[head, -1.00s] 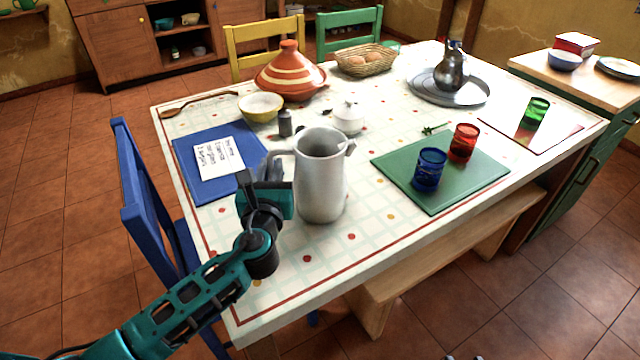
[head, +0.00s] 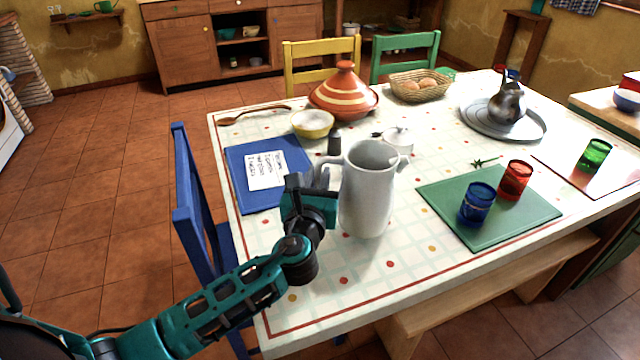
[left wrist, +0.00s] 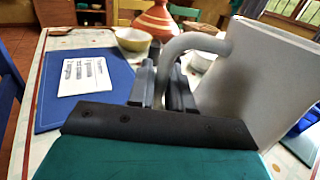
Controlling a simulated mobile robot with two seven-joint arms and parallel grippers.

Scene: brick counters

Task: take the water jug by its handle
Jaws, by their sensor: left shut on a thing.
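The water jug (head: 367,195) is a tall grey-white pitcher standing upright near the front left of the dining table (head: 375,285). Its handle faces left, toward my left gripper (head: 308,184). In the left wrist view the jug (left wrist: 255,85) fills the right side, and its curved handle (left wrist: 195,42) comes down between the two dark fingers of my left gripper (left wrist: 168,85). The gripper is shut on the handle. The lower part of the handle is hidden behind the fingers. My right gripper is not in view.
A blue placemat (head: 242,190) with a note (head: 268,170) lies left of the jug. A green mat (head: 535,215) with a blue cup (head: 477,204) and a red cup (head: 515,180) lies right. A dark shaker (head: 334,143) and white pot (head: 398,139) stand behind. A blue chair (head: 190,190) stands left.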

